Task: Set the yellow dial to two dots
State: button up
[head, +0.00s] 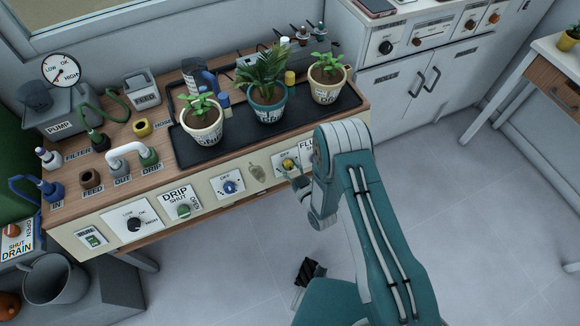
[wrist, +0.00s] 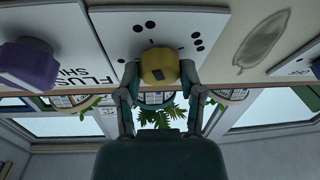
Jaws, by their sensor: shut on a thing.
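The yellow dial (head: 288,163) sits on a white plate on the bench's front panel. In the wrist view, which is upside down, the yellow dial (wrist: 158,66) is between the two fingers of my gripper (wrist: 160,82), which is shut on it. Black dots are printed on the dial plate (wrist: 185,20): a pair above the dial and to its left, and a group to its right. A small dark mark on the dial's upper edge faces roughly the pair; exact alignment is hard to tell. In the head view my arm mostly hides my gripper (head: 296,180).
A blue dial (head: 230,187) and green DRIP dial (head: 183,211) are further left on the panel. A leaf emblem (head: 257,172) is beside the yellow dial's plate. The FLUSH plate with a purple knob (wrist: 28,62) is close on the other side. Potted plants stand on a black tray (head: 190,152) above.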

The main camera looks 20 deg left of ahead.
jog(key=shift+n, duration=0.3)
jog(key=o, duration=1.2)
jog(key=shift+a, duration=0.1)
jog(key=shift+c, duration=0.2)
jog(key=v, duration=1.2)
jog(key=shift+w+f, duration=0.1)
jog(key=shift+w, duration=0.05)
